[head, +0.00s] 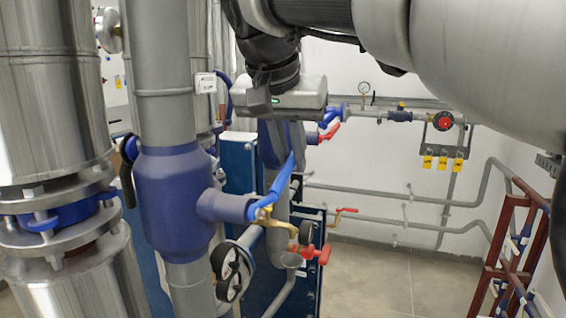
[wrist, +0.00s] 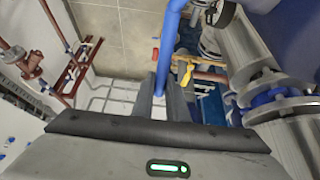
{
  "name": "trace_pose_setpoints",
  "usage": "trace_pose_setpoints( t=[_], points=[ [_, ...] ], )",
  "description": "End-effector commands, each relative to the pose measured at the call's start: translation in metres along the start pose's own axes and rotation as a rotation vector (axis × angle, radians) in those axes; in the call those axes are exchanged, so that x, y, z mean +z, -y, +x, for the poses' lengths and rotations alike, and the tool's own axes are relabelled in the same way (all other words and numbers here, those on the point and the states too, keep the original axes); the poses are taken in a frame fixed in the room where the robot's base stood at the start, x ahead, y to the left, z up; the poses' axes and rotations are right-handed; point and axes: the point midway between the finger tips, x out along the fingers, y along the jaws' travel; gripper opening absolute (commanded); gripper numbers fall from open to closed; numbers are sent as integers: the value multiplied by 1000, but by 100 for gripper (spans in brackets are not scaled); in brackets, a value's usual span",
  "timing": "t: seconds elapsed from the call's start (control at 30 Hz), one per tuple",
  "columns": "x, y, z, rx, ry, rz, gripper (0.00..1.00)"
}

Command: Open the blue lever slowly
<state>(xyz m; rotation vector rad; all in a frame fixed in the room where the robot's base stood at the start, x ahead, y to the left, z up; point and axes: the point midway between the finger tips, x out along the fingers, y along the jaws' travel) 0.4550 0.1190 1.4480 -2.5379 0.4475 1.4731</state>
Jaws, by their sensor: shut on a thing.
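The blue lever (head: 280,183) slants up and to the right from a brass valve (head: 266,216) on the side of the thick blue pipe section (head: 175,200). In the wrist view the lever (wrist: 170,42) runs down from the top edge to between my fingers. My gripper (wrist: 163,92) is shut on the lever near its free end. In the head view my gripper's body is above the lever's upper end, and the fingertips are hard to make out against the pipes behind. The yellow brass valve body (wrist: 182,76) also shows in the wrist view, right of the fingers.
Black round handles (head: 232,272) and a red-handled valve (head: 318,254) sit below the lever. Steel columns (head: 50,90) stand at left. A red wheel valve (head: 443,121) and yellow tags (head: 442,163) are on the back wall. A brown rack (head: 505,250) stands right; the floor (head: 390,285) between is clear.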

Motion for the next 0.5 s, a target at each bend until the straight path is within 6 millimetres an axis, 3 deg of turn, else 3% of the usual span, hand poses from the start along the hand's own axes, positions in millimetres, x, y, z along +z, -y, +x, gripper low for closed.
trace_pose_setpoints(
  t=[0.03,0.07,0.17,0.5],
  points=[
    [-1,0,-2,-2,-3,1,0],
    [-1,0,-2,-2,-3,1,18],
    [-1,0,-2,-2,-2,1,32],
    [-1,0,-4,-2,-1,0,32]
  ],
)
